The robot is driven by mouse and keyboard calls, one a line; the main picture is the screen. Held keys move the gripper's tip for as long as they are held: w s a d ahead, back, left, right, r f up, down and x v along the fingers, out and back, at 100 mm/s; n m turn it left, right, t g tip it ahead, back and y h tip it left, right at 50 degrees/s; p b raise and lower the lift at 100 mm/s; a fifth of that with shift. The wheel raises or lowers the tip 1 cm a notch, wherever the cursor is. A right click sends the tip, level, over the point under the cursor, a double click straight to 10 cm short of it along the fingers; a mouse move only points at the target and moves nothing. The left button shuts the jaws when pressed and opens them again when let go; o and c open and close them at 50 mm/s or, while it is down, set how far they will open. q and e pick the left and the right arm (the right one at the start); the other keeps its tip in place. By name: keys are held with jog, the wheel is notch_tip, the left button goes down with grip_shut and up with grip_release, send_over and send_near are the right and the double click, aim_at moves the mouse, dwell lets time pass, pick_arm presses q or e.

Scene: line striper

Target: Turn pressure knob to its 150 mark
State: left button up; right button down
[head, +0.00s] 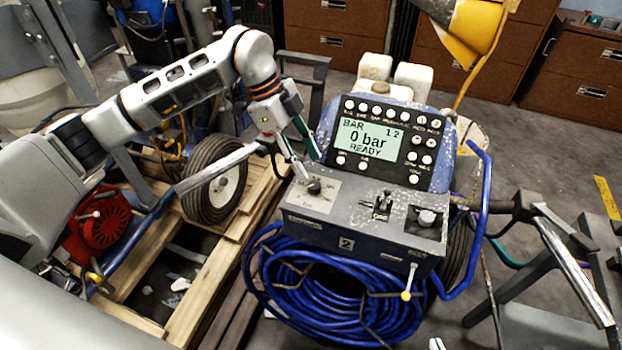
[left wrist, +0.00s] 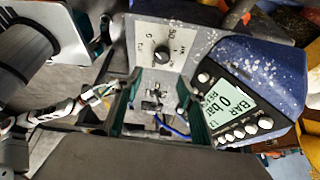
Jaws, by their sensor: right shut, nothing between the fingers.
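The pressure knob (head: 314,186) is a small dark round knob on a pale dial plate (head: 325,204), at the left of the striper's grey control box. It also shows in the left wrist view (left wrist: 162,55), with printed marks around it. The marks are too small to read surely, and I cannot tell where the knob points. My left gripper (head: 302,160) is just above and behind the knob in the head view. In the left wrist view its two green-edged fingers (left wrist: 160,85) stand apart with nothing held between them. The display (head: 365,138) reads 0 bar, READY. My right gripper is not in view.
A black button panel (head: 408,150) rises behind the box. A coiled blue hose (head: 335,300) hangs in front. A wooden pallet (head: 205,275) lies at the left.

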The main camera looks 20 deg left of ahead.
aim_at(313, 184)
pick_arm(q)
jog(key=shift+n+y, duration=0.3)
jog(key=shift+a+f+b+x, duration=0.1)
jog(key=shift+a+b+x, duration=0.1)
jog(key=shift+x, duration=0.95)
jog(key=shift+a+f+b+x, duration=0.1)
jog(key=shift+a+x, duration=0.15)
jog(key=shift+x, duration=0.95)
jog(key=shift+a+f+b+x, duration=0.1)
jog(key=shift+a+x, duration=0.1)
jog(key=shift+x, duration=0.95)
jog(key=c, duration=1.1)
